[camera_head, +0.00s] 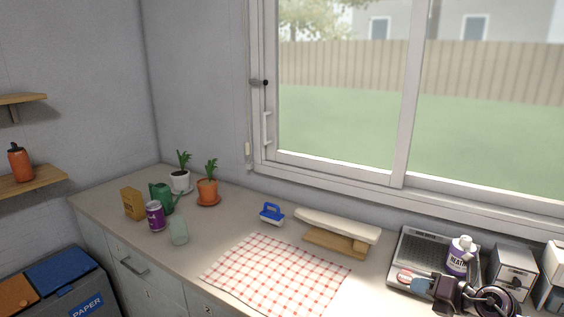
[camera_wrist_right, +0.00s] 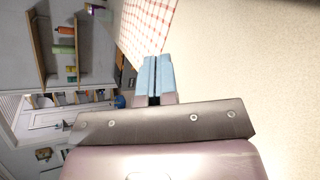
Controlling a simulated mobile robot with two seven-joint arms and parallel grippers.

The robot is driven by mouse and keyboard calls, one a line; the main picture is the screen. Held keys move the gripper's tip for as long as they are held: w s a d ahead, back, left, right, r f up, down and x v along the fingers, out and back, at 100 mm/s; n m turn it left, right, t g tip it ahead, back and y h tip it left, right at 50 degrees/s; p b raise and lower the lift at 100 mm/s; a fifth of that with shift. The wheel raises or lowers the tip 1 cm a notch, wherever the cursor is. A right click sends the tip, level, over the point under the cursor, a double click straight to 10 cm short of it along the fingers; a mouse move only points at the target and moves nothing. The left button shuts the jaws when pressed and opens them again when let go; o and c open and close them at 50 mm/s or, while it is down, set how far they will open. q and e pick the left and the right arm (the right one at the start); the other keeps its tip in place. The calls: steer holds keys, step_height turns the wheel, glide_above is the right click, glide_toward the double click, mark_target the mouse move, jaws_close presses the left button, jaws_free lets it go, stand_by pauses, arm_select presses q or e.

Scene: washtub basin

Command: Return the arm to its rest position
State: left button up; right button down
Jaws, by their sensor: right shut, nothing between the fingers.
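My right gripper (camera_head: 416,287) is at the lower right of the head view, in front of the dark metal tray. Its blue-grey fingertips point to the left and the arm comes in from the lower right edge. In the right wrist view its fingers (camera_wrist_right: 154,74) are pressed together with nothing between them. The pale counter and the red checked cloth (camera_wrist_right: 150,22) show beyond the fingertips. My left gripper is in neither view.
The dark tray (camera_head: 412,249) holds a white and purple bottle (camera_head: 460,256). A small sleeve board (camera_head: 337,225), a blue brush (camera_head: 271,213) and the checked cloth (camera_head: 278,274) lie on the counter. Potted plants, a green watering can (camera_head: 163,197) and cans stand at the left.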

steer(key=s+r+m+t+h, duration=0.6)
steer(key=s+m+t+h, duration=0.3)
steer(key=m, duration=0.8)
steer(key=s+d+f+m+g+h, duration=0.3)
steer(key=s+f+m+g+h, duration=0.2)
steer(key=s+m, duration=0.4)
steer(key=s+a+f+m+g+y, duration=0.2)
steer(key=s+a+f+g, duration=0.15)
steer(key=s, duration=0.25)
steer(key=s+a+f+m+g+y, duration=0.1)
steer(key=s+a+f+m+g, duration=0.1)
steer(key=s+g, duration=0.3)
steer(key=s+a+f+m+g+y, duration=0.2)
steer(key=s+a+g, duration=0.1)
steer(key=s, duration=0.4)
arm_select(q)
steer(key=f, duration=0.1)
steer(key=b, duration=0.1)
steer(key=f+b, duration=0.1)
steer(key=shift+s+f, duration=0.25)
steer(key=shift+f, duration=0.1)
arm_select(e)
steer(key=w+f+t, duration=0.3)
steer(key=f+t, duration=0.1)
steer(key=f, duration=0.2)
steer(key=w+f+t, duration=0.4)
steer(key=f, duration=0.3)
steer(key=shift+f+y, duration=0.25)
steer(key=shift+y, duration=0.15)
